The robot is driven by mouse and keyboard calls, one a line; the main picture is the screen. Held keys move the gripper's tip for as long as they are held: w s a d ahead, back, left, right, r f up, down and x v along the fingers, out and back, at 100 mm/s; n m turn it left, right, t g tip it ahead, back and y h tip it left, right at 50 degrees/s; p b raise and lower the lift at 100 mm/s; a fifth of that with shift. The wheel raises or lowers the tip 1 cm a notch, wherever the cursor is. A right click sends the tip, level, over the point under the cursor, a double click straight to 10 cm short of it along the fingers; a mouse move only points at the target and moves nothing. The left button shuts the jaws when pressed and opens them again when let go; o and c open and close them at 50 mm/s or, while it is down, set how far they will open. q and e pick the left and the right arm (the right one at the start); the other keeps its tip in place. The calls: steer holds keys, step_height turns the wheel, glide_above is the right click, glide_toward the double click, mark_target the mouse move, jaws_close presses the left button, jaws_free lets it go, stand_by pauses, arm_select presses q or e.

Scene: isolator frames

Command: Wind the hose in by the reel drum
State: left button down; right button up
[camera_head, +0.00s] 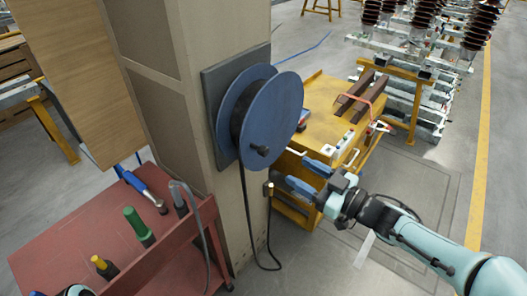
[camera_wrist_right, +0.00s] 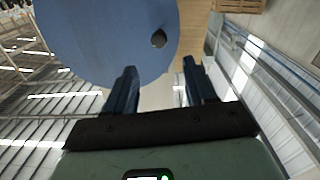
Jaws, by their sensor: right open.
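The blue reel drum (camera_head: 278,118) is mounted on a dark plate on the side of a beige pillar. A dark crank knob (camera_head: 260,151) sticks out from the lower part of its face; the knob also shows in the right wrist view (camera_wrist_right: 159,39). The black hose (camera_head: 246,215) hangs from the drum, loops low near the floor and rises to an end with a brass-coloured tip (camera_head: 268,188). My right gripper (camera_head: 298,173) is open and empty, to the right of the knob and apart from it, fingers pointing toward the reel.
A red cart (camera_head: 150,262) with several tools stands at lower left, close to the pillar (camera_head: 225,30). A yellow cabinet (camera_head: 318,95) with bars and boxes on top stands behind my right gripper. Open floor (camera_head: 400,190) lies to the right.

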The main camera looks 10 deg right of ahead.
mark_target(267, 153)
steer(key=x, duration=1.2)
steer(key=shift+w+p, duration=0.25)
steer(key=shift+p, duration=0.05)
jaws_close()
